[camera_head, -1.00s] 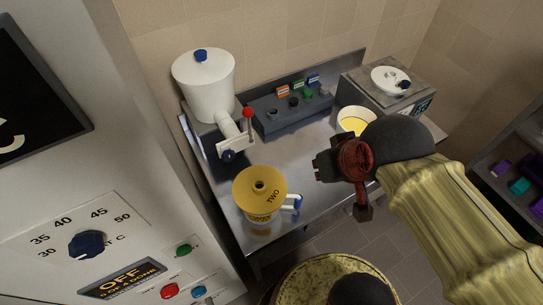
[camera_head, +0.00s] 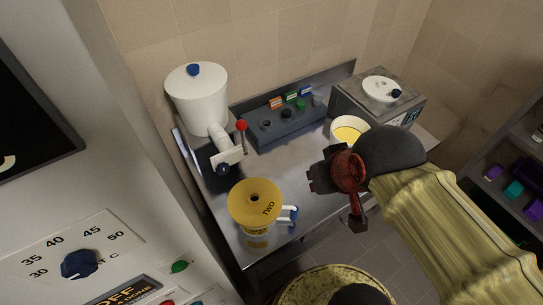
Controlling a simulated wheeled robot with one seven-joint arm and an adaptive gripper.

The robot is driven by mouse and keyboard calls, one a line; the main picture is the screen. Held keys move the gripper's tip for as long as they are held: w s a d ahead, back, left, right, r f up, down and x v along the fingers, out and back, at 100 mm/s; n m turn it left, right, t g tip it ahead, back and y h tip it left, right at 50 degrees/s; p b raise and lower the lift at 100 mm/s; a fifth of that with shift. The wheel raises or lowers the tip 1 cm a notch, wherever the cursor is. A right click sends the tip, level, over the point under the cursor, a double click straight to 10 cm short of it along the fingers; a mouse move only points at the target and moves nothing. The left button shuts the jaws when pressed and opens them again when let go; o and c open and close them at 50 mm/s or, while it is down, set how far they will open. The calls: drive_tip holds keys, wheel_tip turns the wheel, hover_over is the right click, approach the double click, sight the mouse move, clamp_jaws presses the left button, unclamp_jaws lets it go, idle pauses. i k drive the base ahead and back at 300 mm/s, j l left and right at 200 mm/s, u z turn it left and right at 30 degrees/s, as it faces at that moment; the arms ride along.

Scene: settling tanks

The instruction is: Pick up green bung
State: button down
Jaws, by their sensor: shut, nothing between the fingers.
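The green bung (camera_head: 300,105) is a small round piece on the dark grey rack (camera_head: 265,137) at the back of the metal bench. A black bung or hole (camera_head: 286,113) lies just left of it; I cannot tell which. Small orange, green and blue labels stand along the rack's back edge. My gripper (camera_head: 313,179) is shut and empty. It is above the bench, in front and slightly right of the rack, apart from the green bung. The bung is in plain sight.
A white tank (camera_head: 198,98) with a red-knobbed tap stands left of the rack. A bowl of yellow liquid (camera_head: 348,131) and a grey box (camera_head: 377,103) are at right. A control panel (camera_head: 80,262) fills the left foreground.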

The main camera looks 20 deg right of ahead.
sight(300, 104)
drive_tip(key=i+l, duration=0.15)
drive_tip(key=l, duration=0.25)
drive_tip(key=i+l+z, duration=0.15)
drive_tip(key=l, duration=0.25)
drive_tip(key=i+l, duration=0.25)
drive_tip(key=l, duration=0.15)
drive_tip(key=k+z, duration=0.05)
